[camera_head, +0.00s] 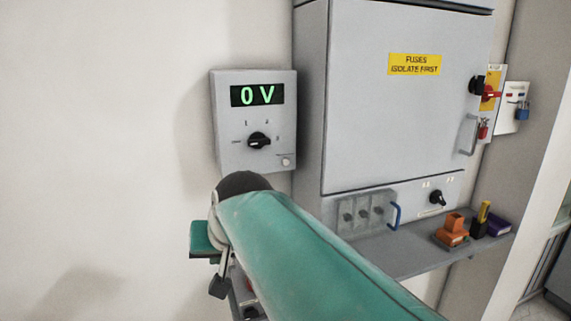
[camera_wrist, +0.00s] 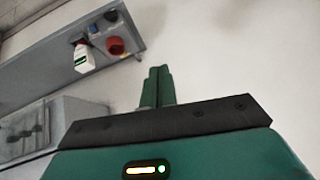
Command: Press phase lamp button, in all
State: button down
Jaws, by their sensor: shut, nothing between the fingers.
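A grey meter box (camera_head: 228,150) hangs on the wall in the head view. Its green display (camera_head: 257,95) reads 0 V, with a black rotary knob (camera_head: 258,140) below. A small pale round button (camera_head: 286,162) sits at the box's lower right, under a label too small to read; I cannot tell if it is the phase lamp button. My gripper (camera_wrist: 160,72) shows in the wrist view with its green fingers shut together and empty. The button cannot be made out in the wrist view.
A grey cabinet (camera_head: 395,130) with a yellow fuse label stands right of the meter box. A shelf (camera_head: 400,257) below it holds an orange item (camera_head: 452,230). Left wall is bare.

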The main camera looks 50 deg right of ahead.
jog(key=s+d+r+m+h, duration=0.1)
jog(key=d+r+m, duration=0.3)
jog(key=d, duration=0.7)
jog(key=s+d+r+m+h, duration=0.2)
jog(key=d+r+m, duration=0.1)
jog(key=d, duration=0.8)
jog(key=shift+d+r+m+h, duration=0.3)
jog(key=shift+d+r+m, duration=0.1)
jog(key=shift+r, duration=0.2)
jog(key=shift+w, duration=0.1)
